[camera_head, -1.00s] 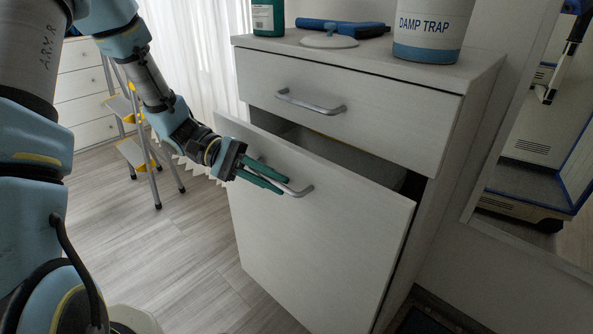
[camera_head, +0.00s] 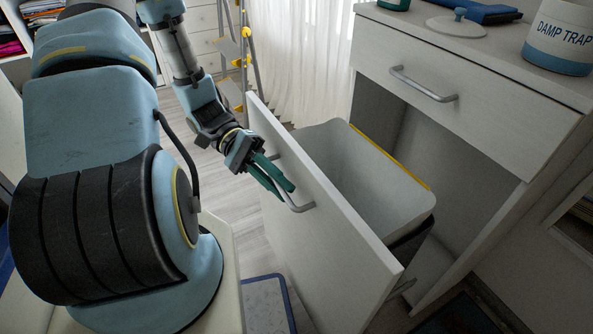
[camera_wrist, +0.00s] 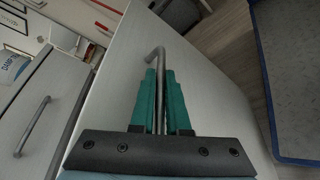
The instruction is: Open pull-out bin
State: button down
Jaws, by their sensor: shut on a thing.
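The pull-out bin's white front panel (camera_head: 318,235) stands well out from the cabinet. Behind it a grey bin (camera_head: 372,180) with a yellow rim edge is exposed, its top open. My gripper (camera_head: 284,185) has its green fingers at the panel's metal bar handle (camera_head: 300,207). In the wrist view my gripper (camera_wrist: 159,75) is shut on the handle (camera_wrist: 158,54), with the bar between the two fingers. The handle's bent end shows beyond the fingertips. The bin's lower part is hidden behind the panel.
A closed upper drawer (camera_head: 450,80) with its own handle (camera_head: 422,86) is above the bin opening. The cabinet top holds a damp trap tub (camera_head: 560,40) and a white lid (camera_head: 456,24). A blue-edged mat (camera_head: 268,303) lies on the floor below. A step ladder (camera_head: 236,55) stands behind.

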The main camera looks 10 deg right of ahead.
jog(key=shift+a, duration=0.35)
jog(key=c, duration=0.9)
grip_release()
jog(key=p+v, duration=0.1)
jog(key=v, duration=0.9)
jog(key=shift+w+a, duration=0.2)
jog(key=shift+w, duration=0.1)
